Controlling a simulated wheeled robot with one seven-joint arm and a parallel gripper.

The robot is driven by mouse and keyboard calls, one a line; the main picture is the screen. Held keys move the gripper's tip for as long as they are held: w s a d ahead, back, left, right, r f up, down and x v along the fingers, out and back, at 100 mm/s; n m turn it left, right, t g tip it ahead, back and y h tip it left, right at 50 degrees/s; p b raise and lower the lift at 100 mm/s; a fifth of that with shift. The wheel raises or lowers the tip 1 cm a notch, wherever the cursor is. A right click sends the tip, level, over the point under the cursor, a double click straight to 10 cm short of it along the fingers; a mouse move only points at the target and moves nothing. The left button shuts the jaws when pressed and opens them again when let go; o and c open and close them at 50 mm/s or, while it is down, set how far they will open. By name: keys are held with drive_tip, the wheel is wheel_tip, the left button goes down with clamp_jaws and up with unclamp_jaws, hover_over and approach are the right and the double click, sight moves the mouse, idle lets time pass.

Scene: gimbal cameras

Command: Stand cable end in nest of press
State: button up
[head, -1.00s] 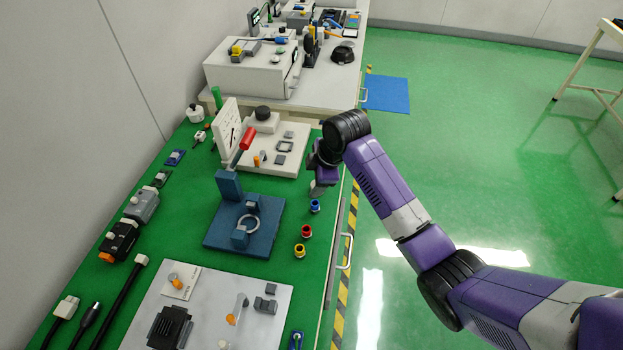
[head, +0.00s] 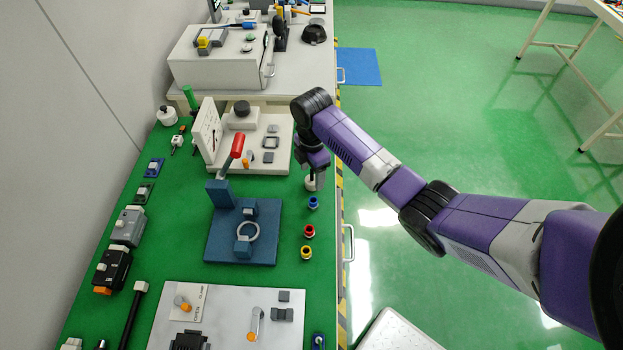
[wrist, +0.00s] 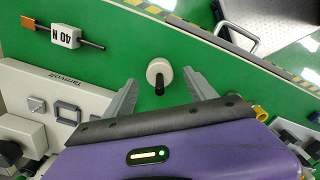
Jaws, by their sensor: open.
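The blue press (head: 242,240) stands on the green bench, with a red-handled lever (head: 237,146) at its back. A pale ring and small blue blocks sit on its base; I cannot tell exactly which part is the nest. My gripper (head: 314,178) is at the bench's right edge, pointing down, beyond the press and to its right. In the wrist view, its open fingers (wrist: 158,84) lie either side of a white round piece with a black stem (wrist: 157,72), apparently the cable end. The piece shows partly below the gripper in the head view (head: 312,185). Nothing is gripped.
Blue (head: 313,202), red (head: 309,231) and yellow (head: 306,252) small pieces line the right edge. A cream fixture (head: 265,160) stands left of my gripper. A white "40 N" block (wrist: 65,35) is nearby. A grey plate (head: 220,320) with parts lies in front of the press.

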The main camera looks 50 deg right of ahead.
drive_tip(key=shift+f, duration=0.85)
drive_tip(key=shift+c, duration=0.3)
clamp_jaws()
drive_tip(key=shift+r, duration=0.2)
